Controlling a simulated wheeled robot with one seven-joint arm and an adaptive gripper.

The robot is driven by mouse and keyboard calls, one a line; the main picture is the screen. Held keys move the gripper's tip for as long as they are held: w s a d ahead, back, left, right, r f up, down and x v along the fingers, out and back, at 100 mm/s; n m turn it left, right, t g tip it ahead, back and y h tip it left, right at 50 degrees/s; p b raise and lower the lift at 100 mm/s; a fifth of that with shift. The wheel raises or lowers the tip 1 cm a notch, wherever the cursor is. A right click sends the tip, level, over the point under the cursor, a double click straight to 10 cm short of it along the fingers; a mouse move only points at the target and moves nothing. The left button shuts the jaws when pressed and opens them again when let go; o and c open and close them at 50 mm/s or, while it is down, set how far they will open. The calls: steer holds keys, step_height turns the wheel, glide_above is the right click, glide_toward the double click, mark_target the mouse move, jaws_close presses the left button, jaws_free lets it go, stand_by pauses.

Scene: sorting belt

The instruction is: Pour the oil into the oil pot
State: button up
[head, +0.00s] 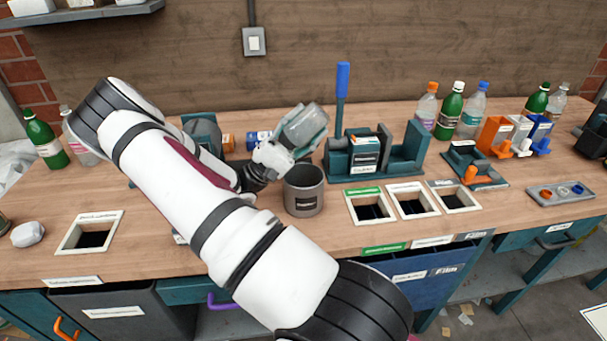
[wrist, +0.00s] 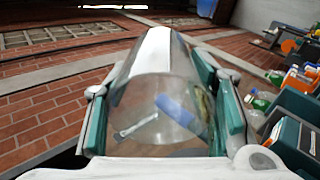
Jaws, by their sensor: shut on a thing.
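My gripper (head: 292,145) is shut on a clear jar (head: 304,127) and holds it tilted in the air, above the bench. In the wrist view the clear jar (wrist: 160,105) lies between the two teal fingers of my gripper (wrist: 161,115). I cannot tell how much oil is in it. A grey round pot (head: 303,199), apparently the oil pot, stands upright and open on the bench below the jar, its label facing front. The jar and pot are apart. No stream shows between them, and the pot's contents cannot be made out.
Framed square openings (head: 413,201) lie right of the pot, with another (head: 90,234) at the left. A teal stand with a blue-handled lever (head: 342,90) rises behind the pot. Several bottles (head: 451,112) stand at the back right. A green bottle (head: 45,140) stands far left.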

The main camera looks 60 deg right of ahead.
steer(key=shift+s+d+f+m+t+y, duration=0.15)
steer(key=shift+s+f+t+y, duration=0.1)
steer(key=shift+f+y, duration=0.25)
steer(key=shift+s+d+f+m+t+y, duration=0.15)
steer(key=shift+f+t+y, duration=0.15)
steer(key=shift+f, duration=0.25)
